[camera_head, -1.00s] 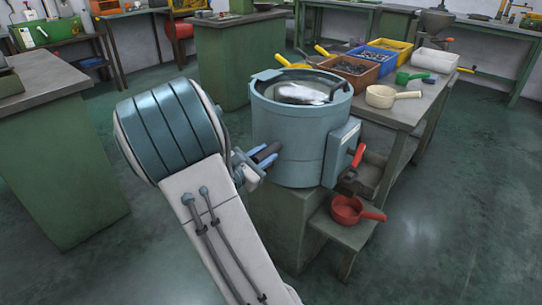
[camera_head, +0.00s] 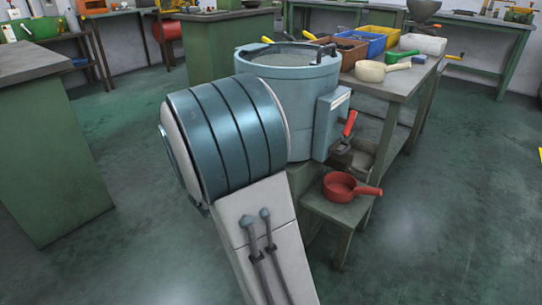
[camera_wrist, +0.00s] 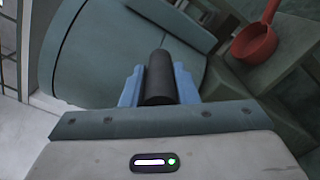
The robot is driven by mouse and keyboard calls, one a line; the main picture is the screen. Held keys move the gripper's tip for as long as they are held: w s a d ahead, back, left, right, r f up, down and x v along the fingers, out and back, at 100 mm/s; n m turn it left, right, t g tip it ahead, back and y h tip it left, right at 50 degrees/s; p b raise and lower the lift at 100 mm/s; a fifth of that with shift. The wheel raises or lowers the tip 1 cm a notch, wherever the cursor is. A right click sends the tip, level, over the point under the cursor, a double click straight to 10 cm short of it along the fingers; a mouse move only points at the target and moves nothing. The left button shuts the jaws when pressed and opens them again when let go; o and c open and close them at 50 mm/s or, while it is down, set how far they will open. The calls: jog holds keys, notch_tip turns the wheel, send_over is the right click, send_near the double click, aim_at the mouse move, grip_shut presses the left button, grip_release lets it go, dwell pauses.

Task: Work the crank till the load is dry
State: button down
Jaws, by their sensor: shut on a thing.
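The machine is a round blue-grey tub (camera_head: 305,110) on a green pedestal, with a grey box (camera_head: 329,122) on its right side carrying a red-handled lever (camera_head: 350,123). The tub's open top shows a flat greyish surface (camera_head: 288,60); I cannot make out separate pieces of the load. In the wrist view my gripper (camera_wrist: 160,82) has its blue fingers shut on a black crank handle (camera_wrist: 160,74), beside the tub wall (camera_wrist: 90,60). In the head view my own arm hides the gripper and the crank.
A red pan (camera_head: 341,187) sits on a low green stand (camera_head: 335,212) right of the machine. Open floor (camera_head: 430,210) lies to the right.

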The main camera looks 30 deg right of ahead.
jog(key=shift+f, duration=0.3)
jog(key=c, duration=1.1)
grip_release()
jog(key=p+v, duration=0.3)
jog(key=v, duration=1.1)
jog(key=shift+r, duration=0.1)
